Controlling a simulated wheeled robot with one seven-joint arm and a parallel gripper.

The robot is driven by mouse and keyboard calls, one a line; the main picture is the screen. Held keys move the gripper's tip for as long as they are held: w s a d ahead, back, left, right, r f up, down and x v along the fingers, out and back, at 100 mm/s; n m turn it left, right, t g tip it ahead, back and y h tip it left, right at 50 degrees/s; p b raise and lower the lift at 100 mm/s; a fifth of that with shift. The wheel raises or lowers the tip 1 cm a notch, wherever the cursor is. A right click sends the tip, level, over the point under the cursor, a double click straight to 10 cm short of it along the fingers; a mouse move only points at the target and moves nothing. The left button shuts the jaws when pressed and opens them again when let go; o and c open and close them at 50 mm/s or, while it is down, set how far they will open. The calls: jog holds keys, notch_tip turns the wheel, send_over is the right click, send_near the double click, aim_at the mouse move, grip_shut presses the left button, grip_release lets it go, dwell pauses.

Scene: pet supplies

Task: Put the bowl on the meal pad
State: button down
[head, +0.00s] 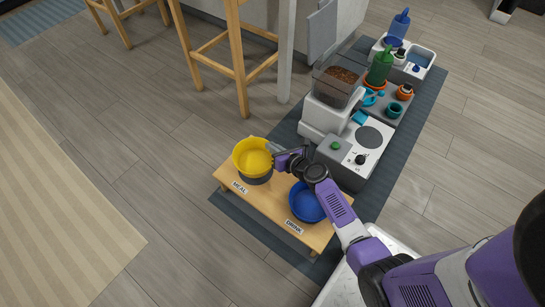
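A yellow bowl (250,161) is upright at the left end of a low wooden stand (279,218), behind the MEAL label (239,188). A dark round surface (260,179), which looks like the meal pad, shows just under the bowl's front right side. I cannot tell if the bowl rests on it or is slightly above. My gripper (275,154) is at the bowl's right rim, reaching in from the right. Its fingers are too small and partly hidden to tell whether they grip the rim. A blue bowl (304,205) sits at the stand's right end, behind the DRINK label (295,227).
Behind the stand is a food dispenser (333,90) with a grey and white unit (362,141). A wooden stool (240,75) stands behind left. Floor on the left is clear.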

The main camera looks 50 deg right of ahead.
jog(key=shift+f+b, duration=1.8)
jog(key=shift+f, duration=0.3)
jog(key=shift+f, duration=0.2)
jog(key=c, duration=1.6)
grip_release()
jog(key=shift+r, duration=0.25)
jog(key=p+v, duration=0.5)
jog(key=v, duration=0.7)
